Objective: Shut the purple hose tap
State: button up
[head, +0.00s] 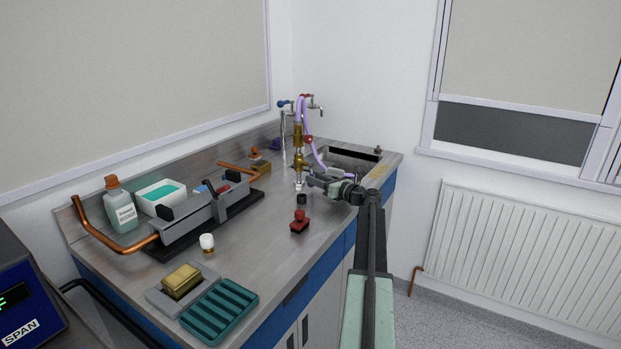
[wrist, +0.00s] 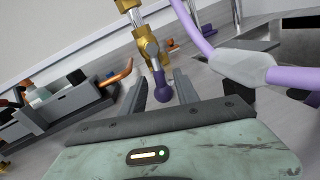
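A brass valve (head: 299,160) stands upright near the sink, below a brass column (head: 298,133). In the wrist view the brass valve body (wrist: 148,46) has a short lever ending in a purple knob (wrist: 162,90). The purple hose (head: 317,157) loops beside the column; it also shows in the wrist view (wrist: 192,32). My gripper (head: 316,181) is beside the valve; in the wrist view my gripper (wrist: 158,95) is open, with the purple knob between its two fingers. I see gaps on both sides of the knob, so it looks ungripped.
A grey piece (wrist: 243,66) on the hose lies right of my gripper. The sink (head: 348,158) is behind my arm. A red-topped item (head: 300,221) and a black stub (head: 301,199) stand on the bench nearby. A copper-piped grey apparatus (head: 190,222) is at left.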

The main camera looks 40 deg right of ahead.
jog(key=w, duration=0.2)
jog(key=shift+w, duration=0.35)
grip_shut()
dwell(0.9)
